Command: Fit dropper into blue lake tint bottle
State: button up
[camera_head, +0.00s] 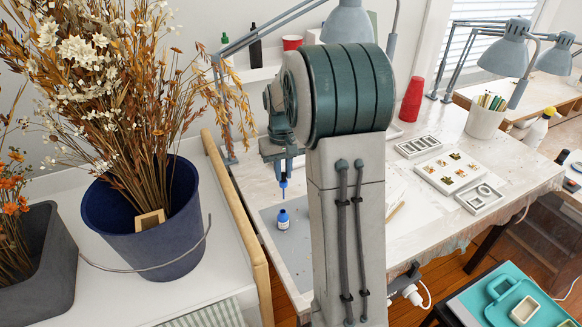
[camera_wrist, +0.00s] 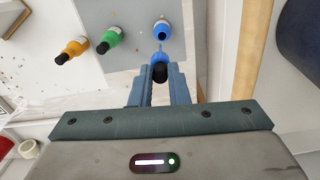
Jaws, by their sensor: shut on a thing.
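My gripper (camera_head: 285,165) points down over the work table and is shut on the dropper (camera_head: 283,183), which has a blue part and a thin tip hanging below. In the wrist view the gripper (camera_wrist: 160,72) holds the dropper by its dark bulb (camera_wrist: 160,73), with a blue collar beyond it. The blue lake tint bottle (camera_head: 283,220) stands upright on the grey mat, below the dropper. In the wrist view the blue bottle (camera_wrist: 162,30) shows a dark open mouth, with the dropper tip close to it in the picture. I cannot tell whether the tip touches the bottle.
A green bottle (camera_wrist: 109,40) and an orange bottle (camera_wrist: 72,50) with dark caps stand near the blue bottle. A grey mat (camera_head: 298,262) lies beneath. A large blue flower bucket (camera_head: 115,225) stands left. A red cup stack (camera_head: 411,100) and white mould trays (camera_head: 455,172) are right.

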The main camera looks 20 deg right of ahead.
aim_at(282, 185)
jog(key=shift+a, duration=0.35)
jog(key=shift+d+f, duration=0.2)
jog(key=shift+f+b, duration=1.4)
jog(key=shift+f, duration=0.3)
jog(key=shift+f, duration=0.15)
jog(key=shift+f+b, duration=0.65)
jog(key=shift+f, duration=0.05)
jog(key=shift+f, duration=0.1)
jog(key=shift+f+b, duration=1.1)
jog(key=shift+f, duration=0.3)
